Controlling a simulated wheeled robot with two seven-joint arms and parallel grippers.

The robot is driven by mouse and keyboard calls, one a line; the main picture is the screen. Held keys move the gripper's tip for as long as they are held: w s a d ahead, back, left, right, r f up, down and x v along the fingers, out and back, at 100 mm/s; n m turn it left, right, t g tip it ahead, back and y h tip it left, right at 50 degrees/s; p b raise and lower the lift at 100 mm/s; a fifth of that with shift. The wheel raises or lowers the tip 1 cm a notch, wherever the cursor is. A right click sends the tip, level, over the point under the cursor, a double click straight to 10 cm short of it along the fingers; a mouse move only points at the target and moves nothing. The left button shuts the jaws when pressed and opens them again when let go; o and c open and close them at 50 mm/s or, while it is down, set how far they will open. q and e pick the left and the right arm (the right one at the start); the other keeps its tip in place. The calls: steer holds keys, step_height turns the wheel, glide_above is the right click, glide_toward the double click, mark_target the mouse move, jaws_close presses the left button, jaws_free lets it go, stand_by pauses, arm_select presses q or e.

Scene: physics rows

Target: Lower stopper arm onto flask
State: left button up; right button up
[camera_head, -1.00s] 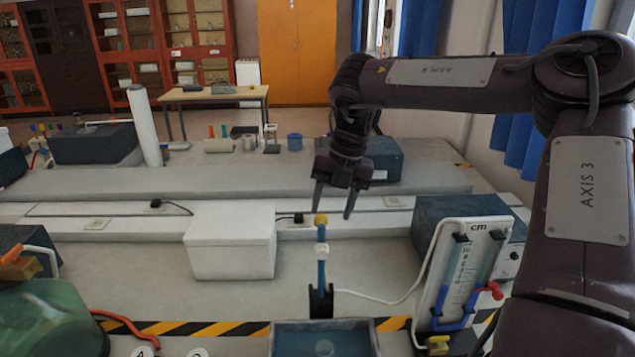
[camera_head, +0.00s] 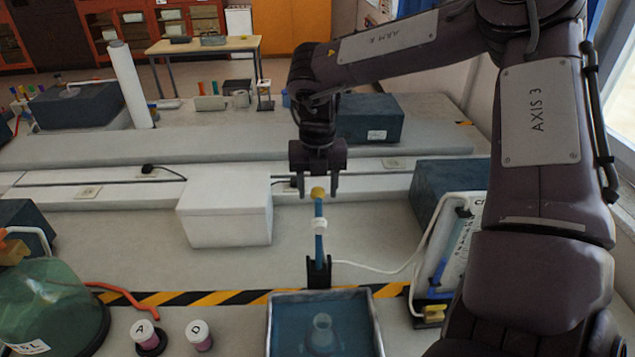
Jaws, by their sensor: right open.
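The stopper arm (camera_head: 319,245) stands upright as a blue rod in a black bracket, with a yellow knob (camera_head: 318,193) on top and a pale collar around its middle. My right gripper (camera_head: 318,194) points down at the knob, with its two open fingers on either side of it. I cannot tell whether the fingers touch the knob. The clear flask (camera_head: 322,333) stands in the grey-blue tray (camera_head: 284,308) in front of the bracket. My left gripper is not in view.
A white box (camera_head: 225,212) stands left of the stopper arm. A gauge panel (camera_head: 459,245) with a white tube stands to the right. Two small labelled jars (camera_head: 199,336) and a green glass vessel (camera_head: 45,310) are at front left. Striped tape (camera_head: 215,298) crosses the bench.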

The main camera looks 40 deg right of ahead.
steer(key=shift+f, duration=0.1)
steer(key=shift+a, duration=0.1)
steer(key=shift+c, duration=0.8)
jaws_close()
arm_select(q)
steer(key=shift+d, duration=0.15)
